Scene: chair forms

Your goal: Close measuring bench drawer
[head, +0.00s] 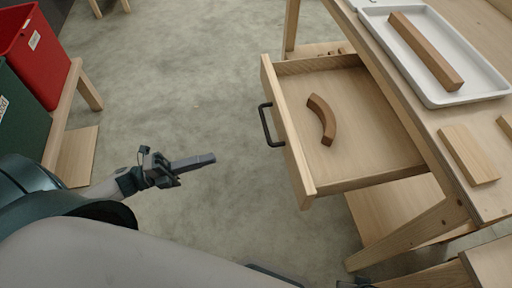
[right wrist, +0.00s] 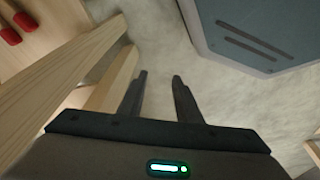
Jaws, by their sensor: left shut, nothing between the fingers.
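The measuring bench drawer (head: 350,112) is pulled well out from under the bench top (head: 415,112) in the head view. Its front panel (head: 288,132) faces left and carries a dark bar handle (head: 268,124). A curved brown wooden piece (head: 322,119) lies inside the drawer. My left gripper (head: 212,159) is shut and empty, left of and a little below the handle, clearly apart from it. My right gripper (right wrist: 158,82) shows in the right wrist view with its two fingers apart and nothing between them, over grey floor beside wooden legs.
A white tray (head: 456,99) with a long brown bar (head: 425,50) and a flat wooden block (head: 468,154) are on the bench. A red bin (head: 38,52) and a green bin (head: 22,120) stand at the left. The floor (head: 200,90) between is clear.

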